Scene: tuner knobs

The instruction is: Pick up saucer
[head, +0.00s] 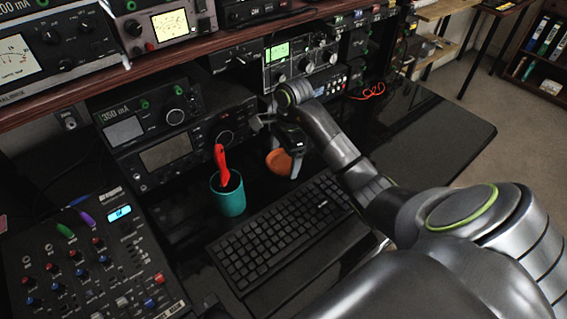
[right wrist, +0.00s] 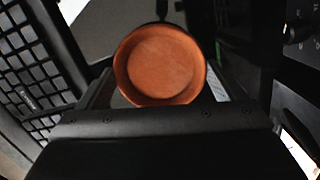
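The saucer (head: 278,163) is a small round orange-brown dish on the dark desk, behind the keyboard and right of the teal cup. In the right wrist view the saucer (right wrist: 160,66) shows its open face almost whole, with its lower rim close to the dark gripper body. My left gripper is not in view.
A teal cup (head: 228,199) with a red-handled tool (head: 221,166) stands left of the saucer. A black keyboard (head: 281,230) lies in front. A mixer (head: 85,255) is at the left. Radio units (head: 170,135) and a shelf edge (head: 150,65) bound the back. The desk's right end (head: 435,125) is clear.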

